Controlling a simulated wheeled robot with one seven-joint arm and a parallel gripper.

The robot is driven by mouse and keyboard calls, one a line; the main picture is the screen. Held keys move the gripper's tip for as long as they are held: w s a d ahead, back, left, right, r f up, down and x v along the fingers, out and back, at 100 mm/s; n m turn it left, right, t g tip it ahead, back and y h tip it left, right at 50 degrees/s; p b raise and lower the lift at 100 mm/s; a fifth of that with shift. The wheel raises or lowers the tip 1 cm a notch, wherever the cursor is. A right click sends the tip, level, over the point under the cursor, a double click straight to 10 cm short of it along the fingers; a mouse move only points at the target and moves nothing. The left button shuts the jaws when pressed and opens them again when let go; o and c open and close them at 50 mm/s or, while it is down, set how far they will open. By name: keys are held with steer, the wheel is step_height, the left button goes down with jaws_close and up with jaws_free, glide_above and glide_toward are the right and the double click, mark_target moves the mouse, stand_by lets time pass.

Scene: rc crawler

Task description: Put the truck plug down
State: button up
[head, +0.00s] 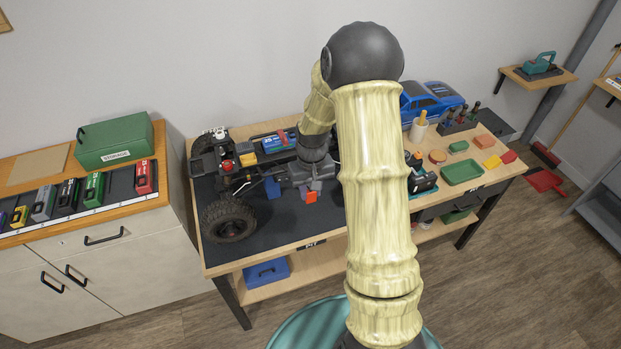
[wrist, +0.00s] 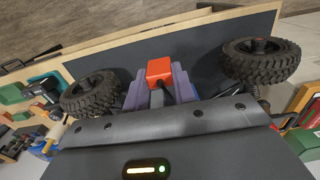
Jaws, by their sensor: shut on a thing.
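My gripper (head: 309,189) is shut on the orange-red truck plug (head: 311,197). In the wrist view the plug (wrist: 159,69) sits between the two purple-grey fingers of my gripper (wrist: 160,88). A dark cable or stem shows below it. The wheeled truck chassis (head: 226,180) stands on the workbench, with its front wheel (head: 230,220) left of my gripper. A blue pack with a red strap (head: 276,142) lies on the chassis. A small blue piece (head: 272,187) hangs at its near side. My arm hides part of the chassis. I cannot tell whether the plug touches the mat.
The dark mat (head: 275,222) is bare in front of the plug. A cabinet at left holds a green box (head: 115,140) and a row of coloured packs.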

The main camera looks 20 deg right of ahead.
steer(key=s+a+f, duration=0.1)
steer(key=a+f, duration=0.1)
steer(key=f, duration=0.5)
steer(key=a+f, duration=0.3)
steer(key=f, duration=0.3)
steer(key=shift+s+a+f, duration=0.35)
steer(key=shift+f, duration=0.05)
